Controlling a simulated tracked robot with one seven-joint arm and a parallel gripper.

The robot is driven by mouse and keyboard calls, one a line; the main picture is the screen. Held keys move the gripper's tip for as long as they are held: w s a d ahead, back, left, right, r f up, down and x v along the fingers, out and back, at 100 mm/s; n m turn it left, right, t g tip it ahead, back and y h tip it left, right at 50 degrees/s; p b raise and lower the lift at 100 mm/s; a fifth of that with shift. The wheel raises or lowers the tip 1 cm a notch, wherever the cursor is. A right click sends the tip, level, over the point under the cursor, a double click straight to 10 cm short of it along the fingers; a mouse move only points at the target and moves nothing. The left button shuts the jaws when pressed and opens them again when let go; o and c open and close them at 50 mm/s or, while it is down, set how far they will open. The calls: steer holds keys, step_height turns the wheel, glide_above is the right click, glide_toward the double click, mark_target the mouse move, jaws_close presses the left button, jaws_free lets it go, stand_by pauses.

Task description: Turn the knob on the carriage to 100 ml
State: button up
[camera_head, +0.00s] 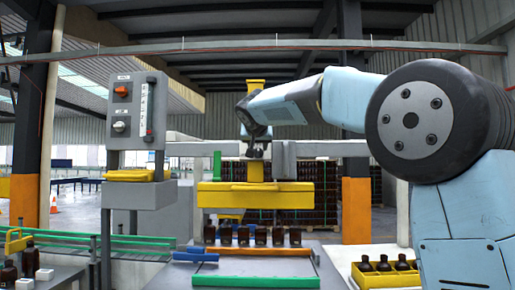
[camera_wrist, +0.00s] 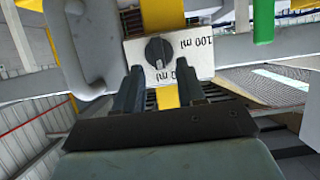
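In the wrist view the dark round knob (camera_wrist: 158,52) sits on a white label plate (camera_wrist: 196,58) on the carriage. The plate reads "100 ml" upside down at the upper right; a second "ml" marking below is partly covered by the knob and a finger. The knob's grip bar stands roughly upright in that view, and a small light mark shows near its lower end. My gripper (camera_wrist: 161,78) is open, its fingertips apart below and to either side of the knob, with nothing between them. In the head view my gripper (camera_head: 257,150) is in front of the carriage (camera_head: 284,162), hiding the knob.
A yellow filling head (camera_head: 256,196) hangs below, over a row of several amber bottles (camera_head: 260,237). A control box (camera_head: 137,112) stands at left. A yellow crate (camera_head: 388,278) with bottles is at lower right. A grey curved handle (camera_wrist: 92,60) is left of the knob.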

steer(key=shift+x, duration=0.8)
jaws_close()
